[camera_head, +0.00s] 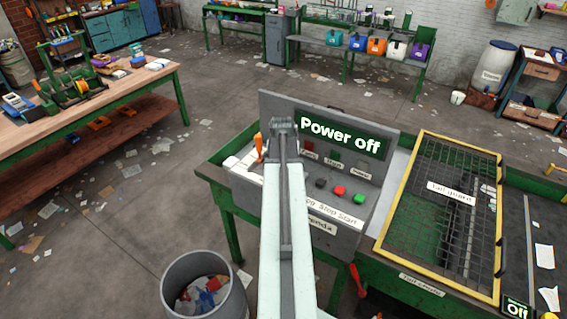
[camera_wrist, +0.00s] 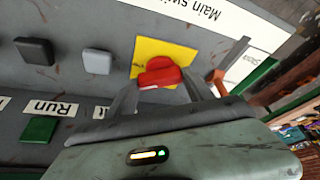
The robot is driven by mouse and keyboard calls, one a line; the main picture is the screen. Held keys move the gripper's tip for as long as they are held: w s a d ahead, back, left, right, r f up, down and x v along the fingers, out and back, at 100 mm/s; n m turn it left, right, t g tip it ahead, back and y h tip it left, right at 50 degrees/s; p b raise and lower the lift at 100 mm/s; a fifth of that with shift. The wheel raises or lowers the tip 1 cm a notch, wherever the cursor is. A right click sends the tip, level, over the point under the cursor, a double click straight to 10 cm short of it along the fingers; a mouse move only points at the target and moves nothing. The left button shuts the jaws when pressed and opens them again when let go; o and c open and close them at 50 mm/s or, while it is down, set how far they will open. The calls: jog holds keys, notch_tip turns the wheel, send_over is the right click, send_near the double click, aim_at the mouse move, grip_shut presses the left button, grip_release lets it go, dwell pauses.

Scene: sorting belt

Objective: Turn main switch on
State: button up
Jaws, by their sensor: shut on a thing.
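The main switch is a red knob (camera_wrist: 160,73) on a yellow plate (camera_wrist: 150,50), with a label reading "Main swi..." (camera_wrist: 205,12) above it in the wrist view. My gripper (camera_wrist: 162,88) has one finger on each side of the knob and is shut on it. In the head view my gripper (camera_head: 283,127) is at the upper left of the grey control panel (camera_head: 268,105), and my arm hides the switch. The panel's display (camera_head: 342,134) reads "Power off".
An orange lever (camera_head: 258,145) stands just left of my gripper, close to it. Black, red and green buttons (camera_head: 340,190) sit on the panel to the right. A yellow-framed guard (camera_head: 415,140) covers the belt further right. A grey bin (camera_head: 180,275) stands below left.

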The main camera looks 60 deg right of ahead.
jog(key=m+g, duration=0.1)
jog(key=m, duration=0.1)
jog(key=m+g, duration=0.1)
jog(key=m, duration=0.2)
jog(key=shift+w+a+m+h, duration=0.1)
jog(key=shift+w+m+h, duration=0.05)
jog(key=shift+m+h, duration=0.15)
dwell(0.4)
jog(key=o, duration=1.4)
jog(key=shift+c, duration=0.2)
jog(key=p+v, duration=0.7)
jog(key=shift+a+r, duration=0.2)
jog(key=shift+r, duration=0.2)
jog(key=shift+w, duration=0.15)
